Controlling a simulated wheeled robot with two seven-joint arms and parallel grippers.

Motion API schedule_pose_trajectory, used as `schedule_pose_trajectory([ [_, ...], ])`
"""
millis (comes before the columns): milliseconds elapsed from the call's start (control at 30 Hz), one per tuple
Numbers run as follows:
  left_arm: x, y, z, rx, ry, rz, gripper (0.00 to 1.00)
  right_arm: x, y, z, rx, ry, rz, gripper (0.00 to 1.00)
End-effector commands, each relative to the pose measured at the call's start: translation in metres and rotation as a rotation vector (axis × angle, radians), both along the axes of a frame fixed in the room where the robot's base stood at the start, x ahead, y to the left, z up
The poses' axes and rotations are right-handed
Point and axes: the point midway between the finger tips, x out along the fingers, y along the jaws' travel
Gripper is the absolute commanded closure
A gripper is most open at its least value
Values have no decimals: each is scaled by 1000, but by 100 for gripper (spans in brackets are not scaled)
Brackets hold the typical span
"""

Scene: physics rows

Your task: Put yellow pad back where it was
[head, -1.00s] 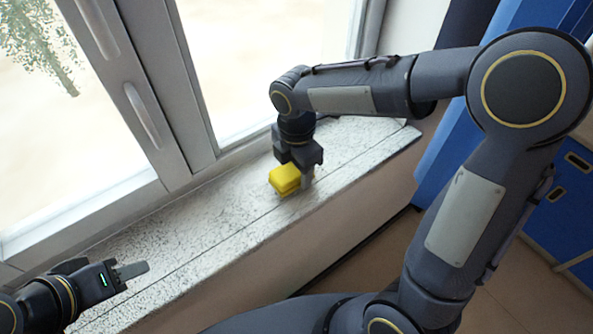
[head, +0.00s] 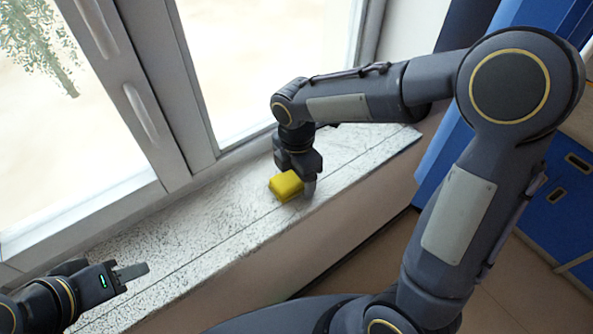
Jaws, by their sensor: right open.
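The yellow pad (head: 286,186) is a small block on the speckled window sill (head: 215,222), near the sill's front edge. My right gripper (head: 297,190) points down at the pad from above. Its fingers are open; one finger shows at the pad's right side, and the other is hidden behind the pad. I cannot tell whether the fingers touch it. My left gripper (head: 133,272) is at the lower left over the sill, away from the pad. Its finger points right, and I cannot tell how far its jaws are apart.
The window frame (head: 150,95) with its handles rises behind the sill. The sill is bare to the left and right of the pad. A blue cabinet (head: 566,215) stands at the right. The floor lies below the sill's front edge.

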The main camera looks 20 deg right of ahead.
Motion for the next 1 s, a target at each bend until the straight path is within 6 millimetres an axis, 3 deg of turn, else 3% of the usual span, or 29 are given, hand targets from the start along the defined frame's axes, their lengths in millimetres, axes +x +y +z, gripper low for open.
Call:
schedule_pose_trajectory([
  [167,0,0,2,0,0,0,61,1,0,15,1,-4,-1,26],
  [600,0,0,2,0,0,0,61,1,0,103,2,-5,0,26],
  [800,0,0,2,0,0,0,61,0,0,121,0,-1,0,26],
  [1000,0,0,2,0,0,0,61,-5,-6,125,14,-8,-50,26],
])
